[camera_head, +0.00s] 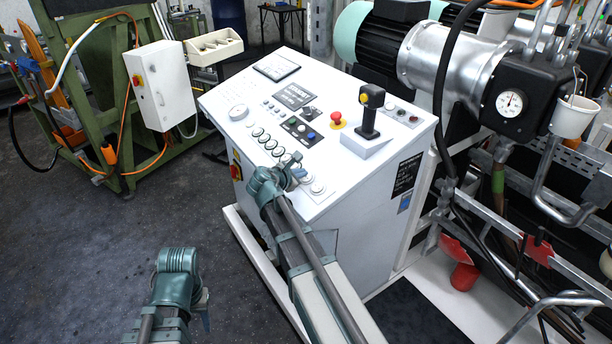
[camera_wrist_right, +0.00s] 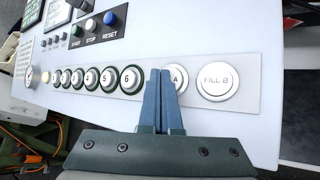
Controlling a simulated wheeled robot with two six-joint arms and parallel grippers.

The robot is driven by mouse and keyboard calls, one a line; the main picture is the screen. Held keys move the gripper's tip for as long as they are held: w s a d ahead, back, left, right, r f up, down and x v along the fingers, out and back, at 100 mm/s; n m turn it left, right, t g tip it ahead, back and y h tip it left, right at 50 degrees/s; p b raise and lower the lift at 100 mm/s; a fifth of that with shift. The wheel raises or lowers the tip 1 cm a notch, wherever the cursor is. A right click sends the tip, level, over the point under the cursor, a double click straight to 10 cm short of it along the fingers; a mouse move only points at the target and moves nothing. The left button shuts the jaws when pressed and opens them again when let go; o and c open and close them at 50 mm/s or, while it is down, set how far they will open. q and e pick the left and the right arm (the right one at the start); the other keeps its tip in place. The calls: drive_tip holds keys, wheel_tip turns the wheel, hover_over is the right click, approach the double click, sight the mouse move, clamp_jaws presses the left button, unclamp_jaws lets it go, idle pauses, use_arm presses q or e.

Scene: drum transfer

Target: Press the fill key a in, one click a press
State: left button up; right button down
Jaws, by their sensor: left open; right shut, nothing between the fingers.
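The fill key A (camera_wrist_right: 179,77) is a round silver key on the control panel, partly hidden by my fingers in the right wrist view. The silver FILL B key (camera_wrist_right: 217,82) sits just right of it. My right gripper (camera_wrist_right: 161,74) is shut and empty, its fingertips over the left part of key A; I cannot tell whether they touch it. In the head view the right gripper (camera_head: 297,168) is over the near end of the key row. My left gripper (camera_head: 204,312) is open and empty, low over the floor, away from the panel.
Numbered dark-ringed keys, including key 6 (camera_wrist_right: 130,79), run left from key A. A blue reset button (camera_wrist_right: 110,18) lies above them. The white console (camera_head: 355,215) also bears a red emergency button (camera_head: 336,117) and a black joystick (camera_head: 370,115).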

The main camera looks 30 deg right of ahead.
drive_tip(key=shift+r, duration=0.15)
drive_tip(key=r+p, duration=0.2)
drive_tip(key=a+r+p, duration=0.2)
drive_tip(key=r+p, duration=0.1)
drive_tip(key=shift+s+r+p, duration=0.15)
drive_tip(key=shift+r+p, duration=0.15)
idle(0.4)
idle(0.5)
drive_tip(key=s+a+f+m+g+y+b, duration=0.1)
drive_tip(key=s+a+f+m+g+y, duration=0.2)
drive_tip(key=s+a, duration=1)
drive_tip(key=s+a+f+m+g+y, duration=0.4)
drive_tip(key=s+a+f+m+y, duration=0.1)
drive_tip(key=s+a+f+m, duration=0.5)
drive_tip(key=s+a+m, duration=0.2)
drive_tip(key=s+a, duration=0.1)
drive_tip(key=s, duration=0.1)
drive_tip(key=shift+s+a+f+y+b, duration=0.15)
drive_tip(key=shift+s+f+y+b, duration=0.1)
drive_tip(key=shift+y+b, duration=0.15)
